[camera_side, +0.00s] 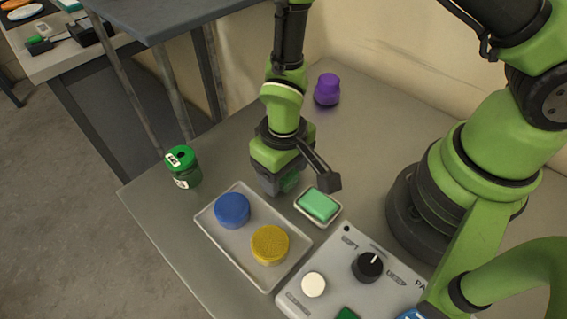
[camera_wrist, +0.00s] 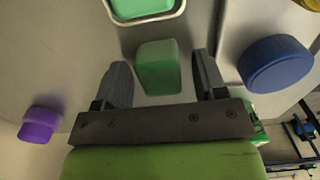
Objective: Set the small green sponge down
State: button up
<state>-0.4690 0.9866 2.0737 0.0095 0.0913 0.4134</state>
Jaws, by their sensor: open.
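A small green sponge (camera_wrist: 158,68) sits between the two fingers of my gripper (camera_wrist: 164,78) in the wrist view, with a narrow gap on each side. It appears to rest on the grey tabletop. In the side view the sponge (camera_side: 290,182) shows only partly, mostly hidden by my gripper (camera_side: 277,184). My gripper is open, pointing down, low over the table beside the tray.
A green block (camera_side: 318,204) lies in a small white dish right of my gripper. A tray (camera_side: 213,235) holds a blue round item (camera_side: 232,209) and a yellow one (camera_side: 269,244).

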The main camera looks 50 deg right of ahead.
notch_tip(320, 180, up, 12)
jog(key=shift+r, duration=0.2)
jog(key=s+d+r+m+t+y, duration=0.1)
jog(key=s+d+r+m+t, duration=0.1)
jog(key=r, duration=0.7)
jog(key=s+d+r+m+t+y, duration=0.1)
jog(key=s+d+r+m+t, duration=0.1)
jog(key=s+d+r+t, duration=0.3)
notch_tip(320, 180, up, 4)
jog(key=s+d, duration=0.2)
jog(key=shift+s+d, duration=0.25)
jog(key=shift+s, duration=0.1)
